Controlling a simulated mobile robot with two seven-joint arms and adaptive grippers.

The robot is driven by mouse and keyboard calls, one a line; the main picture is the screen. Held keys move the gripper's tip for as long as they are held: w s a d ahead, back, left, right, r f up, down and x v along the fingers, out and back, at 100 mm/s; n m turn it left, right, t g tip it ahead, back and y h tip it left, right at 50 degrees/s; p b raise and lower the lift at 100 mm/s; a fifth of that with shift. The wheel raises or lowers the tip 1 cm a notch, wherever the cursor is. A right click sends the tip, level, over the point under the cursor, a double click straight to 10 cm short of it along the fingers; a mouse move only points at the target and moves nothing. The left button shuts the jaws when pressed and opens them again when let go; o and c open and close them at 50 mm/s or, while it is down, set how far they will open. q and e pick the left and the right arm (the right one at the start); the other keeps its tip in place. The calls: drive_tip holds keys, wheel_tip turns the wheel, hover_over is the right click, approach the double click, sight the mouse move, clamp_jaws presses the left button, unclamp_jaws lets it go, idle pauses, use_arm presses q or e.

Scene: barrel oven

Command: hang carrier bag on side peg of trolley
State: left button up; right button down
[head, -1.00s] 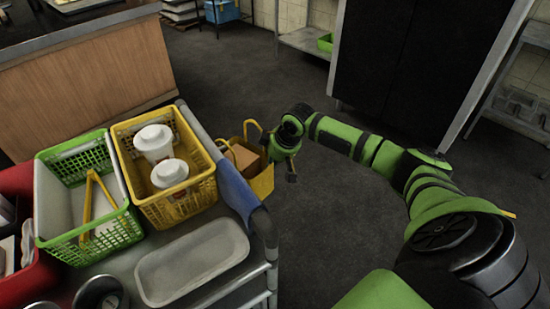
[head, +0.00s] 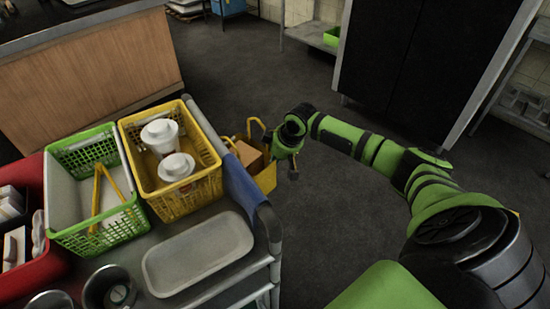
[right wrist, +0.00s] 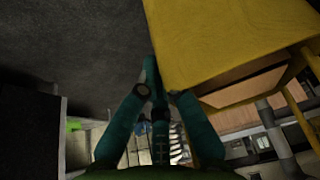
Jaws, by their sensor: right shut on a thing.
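The yellow carrier bag (head: 266,181) hangs beside the right side of the trolley (head: 267,219), with a brown box (head: 248,155) inside it. My right gripper (head: 285,153) is at the bag's far right edge and shut on it. In the right wrist view the bag (right wrist: 215,45) fills the upper right, beside the fingers (right wrist: 158,112). Part of the bag is hidden behind the trolley's edge and a blue cloth (head: 233,185). The side peg cannot be made out. Whether the bag touches the trolley cannot be told. My left gripper is not in view.
On the trolley stand a yellow basket (head: 205,183) with white lidded containers, a green basket (head: 131,228) with yellow tongs, a red bin (head: 40,275) and an empty grey tray (head: 198,254). A wooden counter (head: 90,85) stands behind. Dark floor right of the trolley is clear.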

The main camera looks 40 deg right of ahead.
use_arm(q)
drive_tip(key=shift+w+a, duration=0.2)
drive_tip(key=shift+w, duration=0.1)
